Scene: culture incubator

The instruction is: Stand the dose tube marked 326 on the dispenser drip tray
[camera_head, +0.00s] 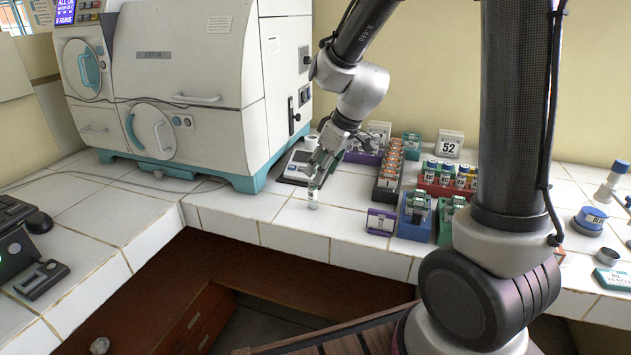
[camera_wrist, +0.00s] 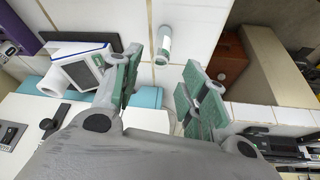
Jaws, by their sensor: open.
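A small white tube (camera_head: 313,196) with a green band stands alone on the white tiled bench near its front edge. In the wrist view the tube (camera_wrist: 163,46) lies ahead of the gap between my fingers, with no pad visibly touching it. I cannot read a number on it. I cannot make out for sure which thing is the dispenser drip tray.
The large incubator (camera_head: 185,75) stands left. A red rack (camera_head: 447,187), a black rack (camera_head: 386,190) and a blue holder (camera_head: 414,223) stand right.

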